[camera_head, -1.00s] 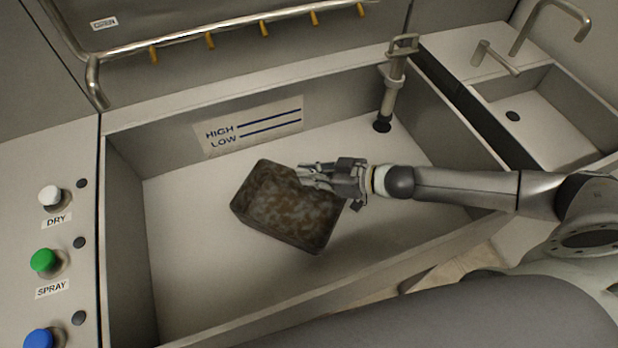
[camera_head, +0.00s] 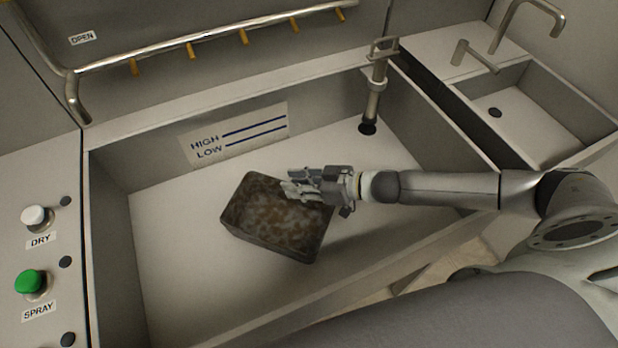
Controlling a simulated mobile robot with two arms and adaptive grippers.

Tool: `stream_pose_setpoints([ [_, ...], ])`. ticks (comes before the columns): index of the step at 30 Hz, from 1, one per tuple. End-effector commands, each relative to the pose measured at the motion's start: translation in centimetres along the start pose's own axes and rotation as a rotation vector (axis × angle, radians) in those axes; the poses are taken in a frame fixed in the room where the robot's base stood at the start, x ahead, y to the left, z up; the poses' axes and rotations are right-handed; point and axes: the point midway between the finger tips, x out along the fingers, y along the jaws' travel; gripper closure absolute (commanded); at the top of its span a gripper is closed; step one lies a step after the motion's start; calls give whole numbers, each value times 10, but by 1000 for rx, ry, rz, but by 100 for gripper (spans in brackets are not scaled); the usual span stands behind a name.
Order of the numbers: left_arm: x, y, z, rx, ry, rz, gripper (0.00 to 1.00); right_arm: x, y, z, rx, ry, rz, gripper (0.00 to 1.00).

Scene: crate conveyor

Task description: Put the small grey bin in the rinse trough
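The small grey bin (camera_head: 276,222), mottled with brown grime, lies inside the rinse trough (camera_head: 170,292), near the middle of its floor. It is turned at an angle to the trough walls. My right gripper (camera_head: 291,184) reaches in from the right, over the bin's upper right edge. Its fingers look spread, with a gap between them, and hide part of that edge. Contact with the bin is hard to make out. My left gripper is not in view.
A drain standpipe (camera_head: 374,95) stands in the trough's back right corner. A small sink (camera_head: 540,115) with a tap is at the right. A panel with a white DRY button (camera_head: 36,217) and a green SPRAY button (camera_head: 30,282) is at the left. A handrail (camera_head: 200,38) runs behind.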

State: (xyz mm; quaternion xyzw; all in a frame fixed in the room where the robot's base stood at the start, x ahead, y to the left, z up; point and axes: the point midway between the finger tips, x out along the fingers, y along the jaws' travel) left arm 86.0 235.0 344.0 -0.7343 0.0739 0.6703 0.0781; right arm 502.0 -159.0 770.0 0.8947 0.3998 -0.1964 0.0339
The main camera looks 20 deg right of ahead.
Motion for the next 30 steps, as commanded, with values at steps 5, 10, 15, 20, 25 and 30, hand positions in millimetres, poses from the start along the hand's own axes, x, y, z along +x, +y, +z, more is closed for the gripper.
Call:
stream_pose_setpoints([
  [5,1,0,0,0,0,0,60,-21,1,2,0,-3,2,73],
  [10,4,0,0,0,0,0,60,-54,1,3,1,-5,2,73],
  [15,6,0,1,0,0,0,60,-84,1,3,1,-5,2,73],
  [20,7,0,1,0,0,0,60,-104,0,2,2,-3,2,73],
  [25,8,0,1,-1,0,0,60,-116,0,1,1,-1,0,73],
  [30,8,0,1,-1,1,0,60,-120,0,0,-1,-1,0,73],
])
